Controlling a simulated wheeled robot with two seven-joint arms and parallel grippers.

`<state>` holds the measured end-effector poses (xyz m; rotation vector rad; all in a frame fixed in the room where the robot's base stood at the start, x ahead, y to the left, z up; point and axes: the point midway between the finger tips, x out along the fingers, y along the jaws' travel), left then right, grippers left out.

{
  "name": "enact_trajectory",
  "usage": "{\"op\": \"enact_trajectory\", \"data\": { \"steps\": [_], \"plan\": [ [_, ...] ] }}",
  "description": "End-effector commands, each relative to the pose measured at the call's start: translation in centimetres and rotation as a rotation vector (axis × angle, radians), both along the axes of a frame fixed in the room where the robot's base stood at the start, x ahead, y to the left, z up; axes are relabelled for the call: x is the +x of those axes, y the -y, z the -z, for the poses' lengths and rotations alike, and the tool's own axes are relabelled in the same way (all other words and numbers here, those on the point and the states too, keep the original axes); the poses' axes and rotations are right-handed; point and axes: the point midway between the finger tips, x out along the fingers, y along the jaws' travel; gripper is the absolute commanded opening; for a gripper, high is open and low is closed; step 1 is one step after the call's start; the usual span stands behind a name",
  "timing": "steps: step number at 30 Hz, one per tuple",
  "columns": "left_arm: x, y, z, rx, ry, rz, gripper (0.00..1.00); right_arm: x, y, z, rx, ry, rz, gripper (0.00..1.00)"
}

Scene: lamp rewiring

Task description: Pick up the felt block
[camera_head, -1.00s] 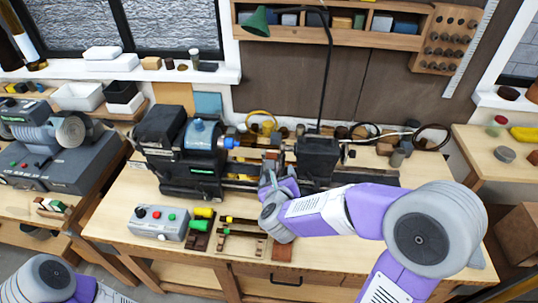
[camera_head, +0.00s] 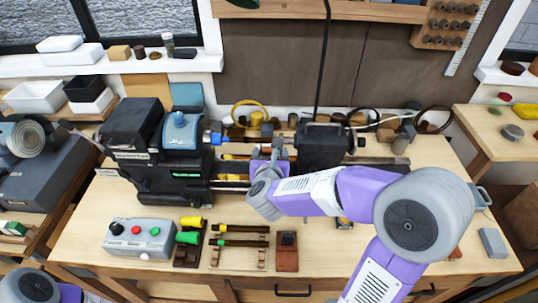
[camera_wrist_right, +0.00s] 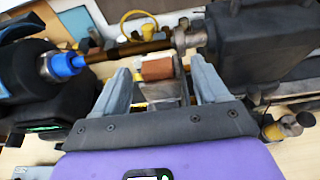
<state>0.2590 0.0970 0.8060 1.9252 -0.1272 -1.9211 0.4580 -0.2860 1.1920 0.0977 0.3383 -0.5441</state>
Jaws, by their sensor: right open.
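My right gripper (camera_head: 270,152) is over the middle of the lathe, beside its dark tailstock (camera_head: 322,146). In the right wrist view its two grey fingers (camera_wrist_right: 160,72) stand apart, with a small reddish-brown block (camera_wrist_right: 157,69) showing between or beyond them. I cannot tell whether the fingers touch it, or whether it is the felt block. A grey block (camera_head: 493,242) lies at the bench's right end, and a reddish-brown block with a dark top (camera_head: 287,257) stands near the front edge. My left gripper is outside the view.
The lathe's headstock (camera_head: 178,135) with a blue chuck is left of my gripper. A grey control box (camera_head: 139,238) and racks with yellow- and green-handled tools (camera_head: 240,236) stand in front. A black lamp stem (camera_head: 322,65) rises behind. Cable coils (camera_head: 250,112) lie at the back.

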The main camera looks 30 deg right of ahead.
Motion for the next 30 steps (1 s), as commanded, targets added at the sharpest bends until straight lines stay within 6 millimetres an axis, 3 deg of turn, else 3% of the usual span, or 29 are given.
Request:
{"op": "enact_trajectory", "data": {
  "steps": [7,17,28,30],
  "plan": [
    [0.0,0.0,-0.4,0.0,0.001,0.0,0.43,2.9,1.5,1.3,-0.001,-0.002,0.002,0.73],
    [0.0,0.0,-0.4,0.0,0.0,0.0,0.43,3.4,1.8,1.5,-0.001,0.0,-0.001,0.73],
    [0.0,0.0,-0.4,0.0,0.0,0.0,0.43,3.4,1.7,1.5,-0.001,0.0,0.0,0.17],
    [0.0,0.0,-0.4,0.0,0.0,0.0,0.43,3.4,1.7,1.5,-0.001,0.001,-0.001,0.17]
  ]
}}
